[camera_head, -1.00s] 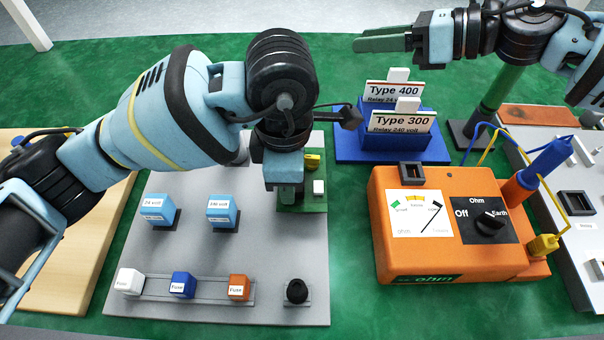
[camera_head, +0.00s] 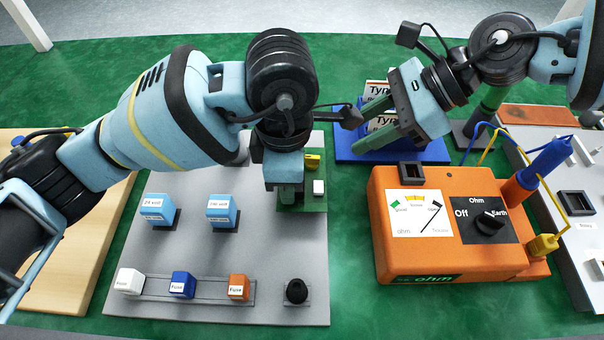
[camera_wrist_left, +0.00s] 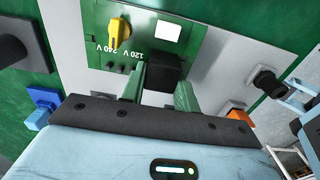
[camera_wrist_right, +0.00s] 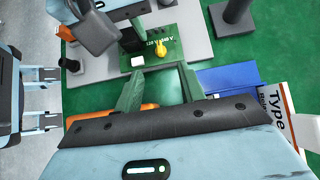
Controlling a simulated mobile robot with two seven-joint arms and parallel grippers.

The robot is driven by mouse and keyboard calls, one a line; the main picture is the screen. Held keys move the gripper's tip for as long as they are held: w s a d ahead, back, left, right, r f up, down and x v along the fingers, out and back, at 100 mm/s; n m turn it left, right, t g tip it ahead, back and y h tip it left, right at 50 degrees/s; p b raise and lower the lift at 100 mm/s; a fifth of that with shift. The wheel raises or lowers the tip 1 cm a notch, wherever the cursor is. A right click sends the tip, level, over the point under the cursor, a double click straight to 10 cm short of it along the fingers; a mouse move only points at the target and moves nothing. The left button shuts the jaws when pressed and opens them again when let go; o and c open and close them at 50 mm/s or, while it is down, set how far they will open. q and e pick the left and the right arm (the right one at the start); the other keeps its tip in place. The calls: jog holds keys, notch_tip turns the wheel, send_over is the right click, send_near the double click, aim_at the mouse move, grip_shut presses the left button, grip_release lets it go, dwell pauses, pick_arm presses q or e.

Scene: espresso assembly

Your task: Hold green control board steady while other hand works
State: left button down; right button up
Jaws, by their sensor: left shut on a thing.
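The green control board (camera_head: 315,198) lies on the grey panel, partly hidden under my left gripper in the head view. In the left wrist view the board (camera_wrist_left: 105,48) shows a yellow knob (camera_wrist_left: 119,32), a white square (camera_wrist_left: 168,31) and 120 V and 240 V marks. My left gripper (camera_head: 286,198) is shut on the board's black block (camera_wrist_left: 168,68), with one finger on each side. My right gripper (camera_head: 388,138) is open and empty, fingers apart, in front of the relay cards on the blue holder (camera_head: 433,152). The board (camera_wrist_right: 172,48) is ahead of it in the right wrist view.
The grey panel (camera_head: 190,262) carries two light-blue relays (camera_head: 222,210), several fuses (camera_head: 182,285) and a black knob (camera_head: 297,291). An orange ohm meter (camera_head: 440,260) with blue and yellow probes stands right of it. A green mat strip between panel and meter is clear.

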aim_at(317, 158)
jog(key=shift+x, duration=4.3)
jog(key=shift+c, duration=0.3)
jog(key=c, duration=0.8)
jog(key=shift+s+a+m+t+h, duration=0.1)
jog(key=shift+s+m+t+h, duration=0.1)
jog(key=shift+m+t, duration=0.75)
jog(key=shift+s+a+m+t+h, duration=0.15)
jog(key=shift+m+t, duration=0.5)
jog(key=shift+m, duration=0.5)
jog(key=shift+d, duration=0.15)
